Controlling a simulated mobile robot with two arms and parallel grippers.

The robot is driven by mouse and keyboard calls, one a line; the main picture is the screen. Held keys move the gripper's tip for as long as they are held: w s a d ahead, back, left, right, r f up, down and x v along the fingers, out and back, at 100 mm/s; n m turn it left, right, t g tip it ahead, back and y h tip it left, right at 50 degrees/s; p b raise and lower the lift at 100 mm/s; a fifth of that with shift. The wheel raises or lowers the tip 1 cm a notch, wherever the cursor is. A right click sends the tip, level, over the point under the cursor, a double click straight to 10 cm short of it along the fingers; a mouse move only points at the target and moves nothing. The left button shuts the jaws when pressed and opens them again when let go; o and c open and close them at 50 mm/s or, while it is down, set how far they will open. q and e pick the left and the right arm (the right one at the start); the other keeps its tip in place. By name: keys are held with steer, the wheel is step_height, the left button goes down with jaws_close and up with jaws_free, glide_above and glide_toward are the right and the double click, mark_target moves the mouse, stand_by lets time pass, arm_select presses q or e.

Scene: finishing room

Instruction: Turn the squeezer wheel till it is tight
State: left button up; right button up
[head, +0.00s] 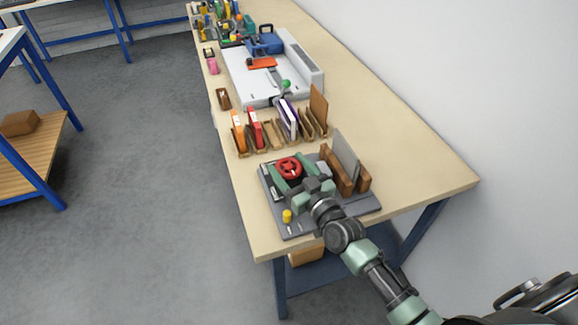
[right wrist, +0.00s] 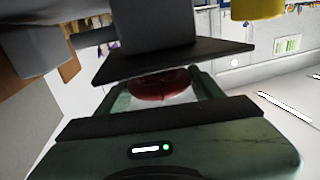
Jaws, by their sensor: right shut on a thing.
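The squeezer's red wheel (head: 289,167) stands over a grey base board (head: 296,225) at the near end of the bench. My right gripper (head: 293,178) reaches in from the lower right and is shut on the wheel. In the right wrist view the red wheel (right wrist: 158,84) shows between the gripper's parts, partly covered by a dark plate. The rest of the squeezer is largely hidden by my gripper, so how tight it is cannot be told. My left gripper is not in view.
Brown wooden blocks and a grey plate (head: 345,155) stand right of the wheel. A small yellow piece (head: 287,215) is at the board's front. Behind are a rack of books (head: 289,118) and a white tray (head: 250,88). The bench's right side (head: 420,165) is clear.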

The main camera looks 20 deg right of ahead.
mark_target(297, 176)
stand_by(0.7)
steer(key=o, duration=1.4)
steer(key=shift+d, duration=0.1)
steer(key=shift+c, duration=0.2)
steer(key=b+v, duration=0.1)
steer(key=v, duration=0.5)
steer(key=shift+s+f, duration=0.1)
steer(key=shift+s, duration=0.2)
steer(key=shift+s+d, duration=0.15)
steer(key=shift+s, duration=0.4)
